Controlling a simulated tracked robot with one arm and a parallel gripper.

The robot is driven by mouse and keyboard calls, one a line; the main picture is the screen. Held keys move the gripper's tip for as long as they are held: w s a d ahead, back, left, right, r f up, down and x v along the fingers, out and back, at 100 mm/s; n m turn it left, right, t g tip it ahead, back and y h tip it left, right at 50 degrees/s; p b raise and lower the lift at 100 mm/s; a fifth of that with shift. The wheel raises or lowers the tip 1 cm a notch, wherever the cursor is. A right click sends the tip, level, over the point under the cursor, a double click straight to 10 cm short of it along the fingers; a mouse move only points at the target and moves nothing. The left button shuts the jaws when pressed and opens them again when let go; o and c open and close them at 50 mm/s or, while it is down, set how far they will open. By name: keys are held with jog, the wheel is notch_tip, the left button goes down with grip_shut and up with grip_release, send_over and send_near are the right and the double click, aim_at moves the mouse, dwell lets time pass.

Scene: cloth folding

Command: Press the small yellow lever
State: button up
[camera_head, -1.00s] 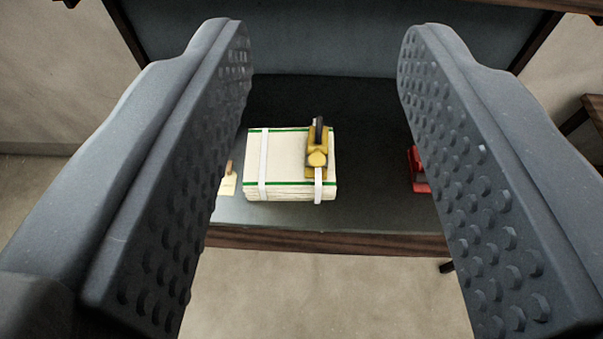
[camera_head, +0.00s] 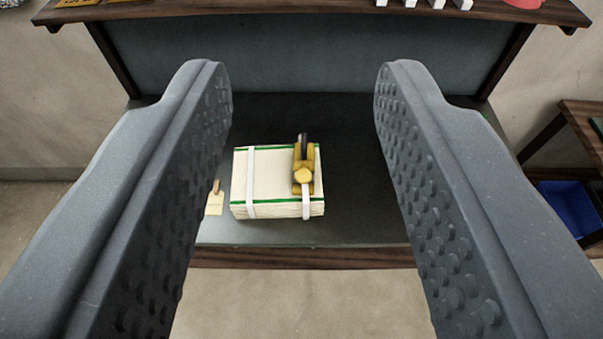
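A small yellow device (camera_head: 304,170) with a dark upright handle sits on the right part of a folded cream cloth stack (camera_head: 272,176) with green edging. The stack is bound by two white straps and lies on a dark table. A separate yellow lever cannot be clearly told from the device body. My gripper (camera_head: 303,85) is open and empty, its two grey studded fingers wide apart on either side of the picture. The stack shows between the fingers, farther off, and neither finger touches it.
The dark tabletop (camera_head: 350,200) is clear right of the stack. A small tag (camera_head: 215,203) lies at its left. A wooden shelf (camera_head: 320,8) with several white items runs above and behind. A side table (camera_head: 585,125) with a blue bin (camera_head: 568,208) stands at right.

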jog(key=c, duration=0.6)
jog(key=shift+w+f, duration=0.25)
jog(key=shift+f, duration=0.05)
grip_shut()
jog(key=w+f+g+b, duration=0.1)
jog(key=w+f+g, duration=0.1)
jog(key=w+f, duration=0.5)
jog(key=w+f+g+b, duration=0.2)
jog(key=w+f, duration=0.6)
jog(key=f, duration=1)
jog(key=w+f+g+b, duration=0.2)
jog(key=w+f, duration=0.5)
jog(key=f, duration=0.6)
jog(key=shift+w+f, duration=0.3)
jog(key=shift+w, duration=0.1)
